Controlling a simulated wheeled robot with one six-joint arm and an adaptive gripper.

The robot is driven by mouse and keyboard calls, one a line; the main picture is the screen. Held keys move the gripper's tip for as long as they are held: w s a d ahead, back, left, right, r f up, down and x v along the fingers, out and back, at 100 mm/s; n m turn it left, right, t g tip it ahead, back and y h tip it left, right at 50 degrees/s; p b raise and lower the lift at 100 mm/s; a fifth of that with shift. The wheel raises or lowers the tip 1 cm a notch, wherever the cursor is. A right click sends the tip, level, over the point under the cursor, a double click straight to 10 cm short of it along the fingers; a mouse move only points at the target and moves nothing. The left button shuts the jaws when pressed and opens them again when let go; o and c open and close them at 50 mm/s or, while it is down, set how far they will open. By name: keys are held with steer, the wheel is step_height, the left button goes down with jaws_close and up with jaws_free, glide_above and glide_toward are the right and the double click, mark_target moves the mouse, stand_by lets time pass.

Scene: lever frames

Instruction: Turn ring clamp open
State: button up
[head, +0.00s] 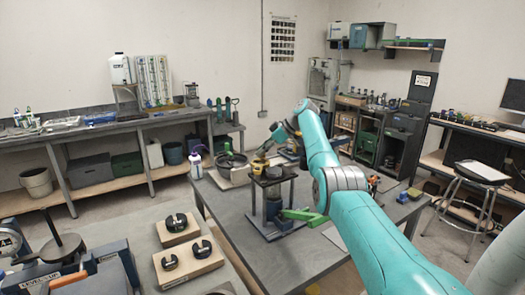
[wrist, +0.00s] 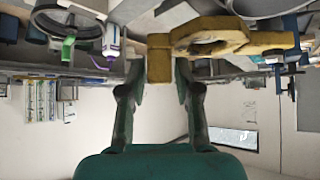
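A yellow piece with a ring-like opening (wrist: 222,36) and a blocky end tab shows in the wrist view, which looks upside down; it appears to be the ring clamp. In the head view it is a small yellow shape (head: 259,166) on the grey bench. My gripper (wrist: 160,68) has its two fingers apart, one on each side of the yellow tab. Gaps show between the tab and both fingers, so it does not look gripped. In the head view my gripper (head: 268,149) is just above the yellow piece, small and partly hidden by my arm.
A dark hoop (head: 232,160) with a green handle stands left of the yellow piece, beside a white and purple bottle (head: 196,164). A black-topped stand (head: 272,180) and a green bar (head: 304,216) are nearer on the bench. The front right bench top is mostly clear.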

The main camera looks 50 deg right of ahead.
steer(key=shift+o, duration=0.3)
step_height(320, 180, up, 10)
stand_by(0.6)
steer(key=shift+c, duration=0.3)
